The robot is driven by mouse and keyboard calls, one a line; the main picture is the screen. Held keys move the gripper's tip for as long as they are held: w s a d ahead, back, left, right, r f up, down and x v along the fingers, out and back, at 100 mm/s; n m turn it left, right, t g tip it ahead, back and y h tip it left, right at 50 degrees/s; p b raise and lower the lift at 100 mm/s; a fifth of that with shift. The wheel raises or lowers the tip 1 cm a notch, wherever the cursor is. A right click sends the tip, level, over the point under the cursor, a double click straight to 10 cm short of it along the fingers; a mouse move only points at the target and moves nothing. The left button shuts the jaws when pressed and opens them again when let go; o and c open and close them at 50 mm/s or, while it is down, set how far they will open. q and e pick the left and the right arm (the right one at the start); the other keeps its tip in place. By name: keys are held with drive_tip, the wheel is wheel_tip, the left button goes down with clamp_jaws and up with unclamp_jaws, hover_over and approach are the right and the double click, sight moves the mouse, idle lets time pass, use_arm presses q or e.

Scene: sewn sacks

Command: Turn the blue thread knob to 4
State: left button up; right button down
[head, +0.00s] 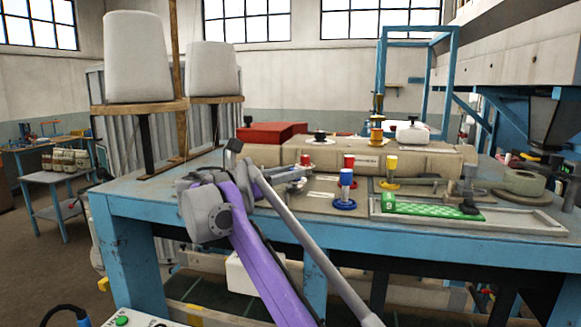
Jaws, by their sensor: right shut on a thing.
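The blue knob (346,180), with a blue cap, a pale middle and a blue disc at its foot, stands upright on the table. My right gripper (303,174) reaches in from the left at the end of the purple arm. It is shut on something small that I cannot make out. Its fingertips are left of the blue knob and look apart from it, close to a red-capped knob (306,160). I cannot read any number on the blue knob. My left gripper is not in view.
Another red knob (349,161) and a yellow knob (391,165) stand near the blue one. A green board (435,209) lies in a grey tray (530,222) at the right. The beige machine (430,160) is behind.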

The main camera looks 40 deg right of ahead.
drive_tip(key=shift+w+m+g, duration=0.1)
drive_tip(key=shift+m+g, duration=0.4)
drive_tip(key=shift+g, duration=0.5)
drive_tip(key=c, duration=0.6)
unclamp_jaws()
drive_tip(key=shift+c, duration=0.2)
drive_tip(key=a, duration=0.7)
drive_tip(key=w+a, duration=0.1)
drive_tip(key=a, duration=0.2)
drive_tip(key=shift+a, duration=0.35)
drive_tip(key=shift+s, duration=0.1)
